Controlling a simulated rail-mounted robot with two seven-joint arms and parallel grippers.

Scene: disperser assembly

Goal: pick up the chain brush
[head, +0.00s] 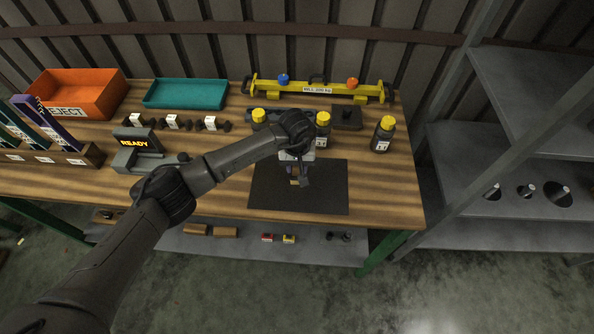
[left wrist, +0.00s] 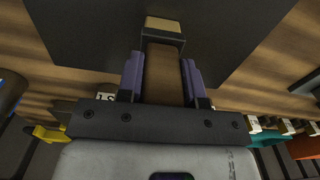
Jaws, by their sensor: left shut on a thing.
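The chain brush (left wrist: 163,72) has a brown handle, a dark metal band and a tan end. In the left wrist view it lies between the two purple fingers of my left gripper (left wrist: 162,80), which is shut on it. In the head view my left gripper (head: 296,168) points down over the dark mat (head: 325,195), and a small tan part of the brush (head: 295,181) shows below the fingers. Whether the brush touches the mat is hard to tell. My right gripper is not in view.
Yellow-capped bottles (head: 383,134) and a dark block (head: 346,117) stand behind the mat. A yellow rack (head: 318,89), a teal tray (head: 186,94) and an orange reject bin (head: 78,92) line the back. The mat's right side is clear.

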